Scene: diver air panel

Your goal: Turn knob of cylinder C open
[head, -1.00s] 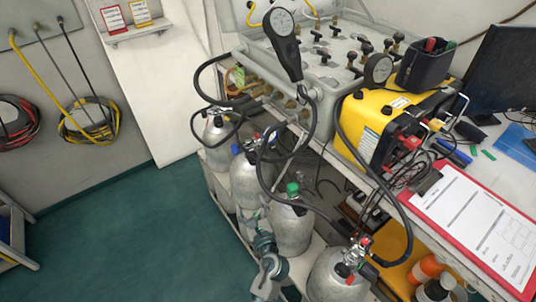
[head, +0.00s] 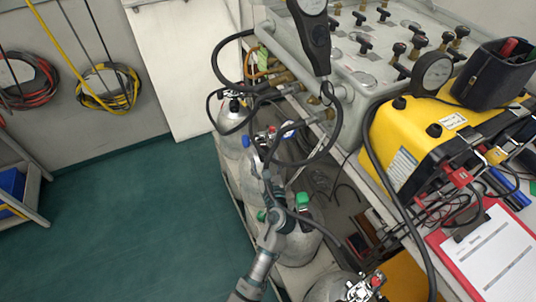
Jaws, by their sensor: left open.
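Several silver gas cylinders stand in a row on a low rack; I cannot read a letter on any, so which is cylinder C is unclear. One cylinder (head: 300,243) has a green knob (head: 303,200) on top. The cylinder behind it (head: 247,180) has a blue knob (head: 247,141) and red parts at its valve. The nearest cylinder (head: 325,288) has red valve parts and is cut by the bottom edge. My left gripper (head: 270,185) is open, just left of the green knob and apart from it, partly over the cylinders. My right gripper is not in view.
Black hoses (head: 322,150) loop between the cylinders and the grey panel (head: 365,75) above. The green floor (head: 140,230) at left is clear.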

